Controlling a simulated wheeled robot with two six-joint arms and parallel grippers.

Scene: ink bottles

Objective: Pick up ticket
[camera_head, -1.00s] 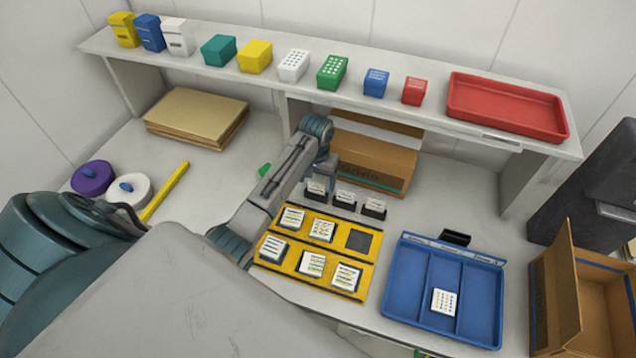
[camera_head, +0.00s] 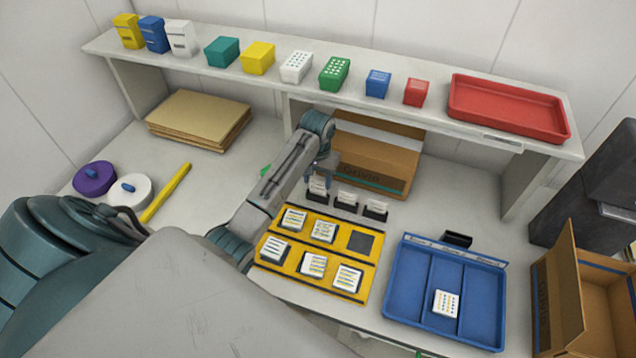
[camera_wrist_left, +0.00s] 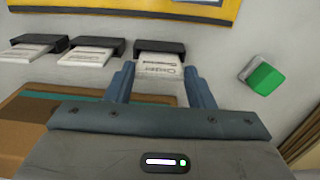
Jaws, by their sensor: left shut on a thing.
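Three white tickets stand in a row of small black holders behind the yellow rack. The left ticket (camera_head: 318,184) is at my left gripper (camera_head: 322,170), and the middle ticket (camera_head: 347,197) and right ticket (camera_head: 376,207) stand free. In the left wrist view the fingers of my left gripper (camera_wrist_left: 161,76) are on either side of the printed ticket (camera_wrist_left: 160,65), shut on it. Its far edge still meets its black holder (camera_wrist_left: 160,46) there; I cannot tell whether it has lifted at all. My right gripper is not in view.
The yellow rack (camera_head: 322,250) holds several white cards on dark pads, with one bare pad. A blue tray (camera_head: 412,262) with one white card is to the right. A cardboard box (camera_head: 375,160) stands close behind the tickets. A shelf (camera_head: 270,90) runs above.

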